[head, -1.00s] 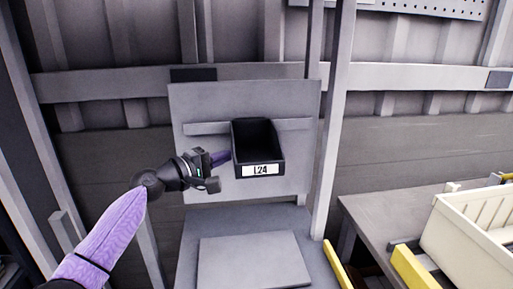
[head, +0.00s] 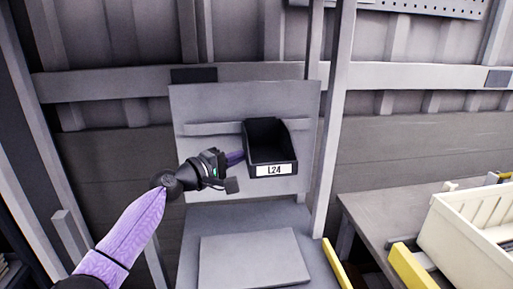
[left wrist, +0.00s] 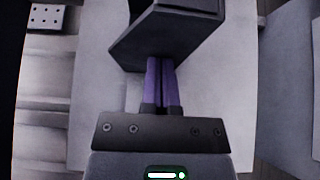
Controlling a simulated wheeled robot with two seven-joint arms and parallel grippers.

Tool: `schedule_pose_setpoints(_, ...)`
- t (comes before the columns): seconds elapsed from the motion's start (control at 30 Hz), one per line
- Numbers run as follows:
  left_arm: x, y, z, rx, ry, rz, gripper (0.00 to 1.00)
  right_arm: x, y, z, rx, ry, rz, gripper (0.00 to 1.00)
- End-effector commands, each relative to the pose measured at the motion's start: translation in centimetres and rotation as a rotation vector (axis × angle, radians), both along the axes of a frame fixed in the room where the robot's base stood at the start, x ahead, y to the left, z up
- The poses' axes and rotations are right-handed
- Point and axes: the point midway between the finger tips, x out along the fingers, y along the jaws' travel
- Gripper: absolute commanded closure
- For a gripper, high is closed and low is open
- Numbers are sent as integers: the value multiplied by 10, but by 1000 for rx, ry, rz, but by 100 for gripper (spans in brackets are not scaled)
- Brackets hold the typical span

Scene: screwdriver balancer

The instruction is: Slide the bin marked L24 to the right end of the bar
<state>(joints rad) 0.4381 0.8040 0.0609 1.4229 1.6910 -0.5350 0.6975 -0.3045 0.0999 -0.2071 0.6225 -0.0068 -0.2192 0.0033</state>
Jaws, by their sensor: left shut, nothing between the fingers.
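The black bin marked L24 (head: 270,153) hangs on the grey bar (head: 212,129) of an upright grey panel, right of the panel's middle. A short stretch of bar may lie to its right; most of the bare bar shows to its left. My left gripper (head: 238,157) is shut and empty, its purple fingertips at the bin's left side, seemingly touching it. In the left wrist view the shut fingers (left wrist: 162,75) point at the dark bin (left wrist: 165,30), whose far part is cut off by the frame. My right gripper is not in view.
The grey panel (head: 200,103) stands behind a grey ledge (head: 250,262). A light upright post (head: 334,120) stands just right of the panel. A cream crate (head: 470,235) and yellow rails (head: 412,268) are on a bench at the right.

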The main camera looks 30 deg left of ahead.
Motion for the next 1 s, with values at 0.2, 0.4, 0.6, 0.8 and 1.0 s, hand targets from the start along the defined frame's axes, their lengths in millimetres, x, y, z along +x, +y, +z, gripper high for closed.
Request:
schedule_pose_setpoints(0.2,4,-6,1,0,0,-1,100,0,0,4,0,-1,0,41)
schedule_pose_setpoints(0.4,8,-10,1,0,0,-2,100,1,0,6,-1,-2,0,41)
schedule_pose_setpoints(0.6,12,-15,1,1,0,-2,100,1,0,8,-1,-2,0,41)
schedule_pose_setpoints(0.8,16,-20,0,-1,0,-2,100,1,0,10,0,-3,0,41)
schedule_pose_setpoints(1.0,20,-24,1,0,0,-2,100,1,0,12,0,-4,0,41)
